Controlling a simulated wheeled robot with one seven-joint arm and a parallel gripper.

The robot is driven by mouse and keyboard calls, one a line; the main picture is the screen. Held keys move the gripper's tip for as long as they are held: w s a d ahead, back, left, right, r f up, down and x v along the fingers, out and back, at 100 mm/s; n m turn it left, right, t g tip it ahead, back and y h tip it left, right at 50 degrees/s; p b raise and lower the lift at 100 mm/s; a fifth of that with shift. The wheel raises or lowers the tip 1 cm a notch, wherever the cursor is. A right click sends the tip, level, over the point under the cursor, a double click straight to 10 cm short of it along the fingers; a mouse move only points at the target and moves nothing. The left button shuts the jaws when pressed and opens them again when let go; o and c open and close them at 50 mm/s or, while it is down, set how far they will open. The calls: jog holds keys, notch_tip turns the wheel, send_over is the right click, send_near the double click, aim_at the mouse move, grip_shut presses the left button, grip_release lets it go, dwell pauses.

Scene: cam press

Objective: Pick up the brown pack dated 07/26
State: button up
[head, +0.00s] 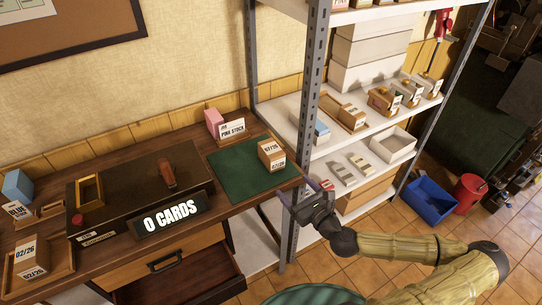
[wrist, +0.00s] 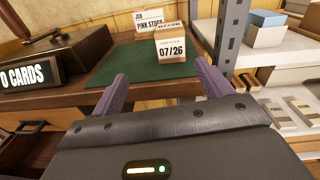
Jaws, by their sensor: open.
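The brown pack (head: 271,154) dated 07/26 sits on the green mat (head: 236,181) at the right end of the desk. In the wrist view the pack (wrist: 171,48) shows its white 07/26 label, ahead of and slightly above the fingertips. My gripper (head: 301,193) is off the desk's right end, close to the shelf post and apart from the pack. In the wrist view its two purple fingers (wrist: 162,78) are spread apart with nothing between them.
A pink stock pack with a card (head: 231,128) stands behind the brown pack. The grey shelf post (head: 311,110) rises close by my gripper. A press with a "0 CARDS" sign (head: 169,218) fills the desk's middle. A 02/26 pack (head: 33,256) is at far left. A drawer (head: 190,278) is open.

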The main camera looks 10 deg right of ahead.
aim_at(279, 158)
jog(key=shift+w+d+r+m+t+h, duration=0.1)
jog(key=shift+d+r+m+t+h, duration=0.2)
jog(key=shift+d+m, duration=0.15)
jog(key=shift+w+d+r+m+t+h, duration=0.1)
jog(key=shift+d+r+m+t+h, duration=0.1)
jog(key=shift+d+m+t+h, duration=0.25)
jog(key=shift+s+d, duration=0.1)
jog(key=b+x, duration=0.2)
jog(key=x, duration=0.2)
jog(key=b+x, duration=0.2)
jog(key=x, duration=0.1)
jog(key=b+x, duration=0.2)
jog(key=x, duration=0.2)
jog(key=shift+w+a+f, duration=0.15)
jog(key=shift+w+a, duration=0.15)
jog(key=shift+a, duration=0.15)
jog(key=shift+w, duration=0.25)
jog(key=shift+a, duration=0.1)
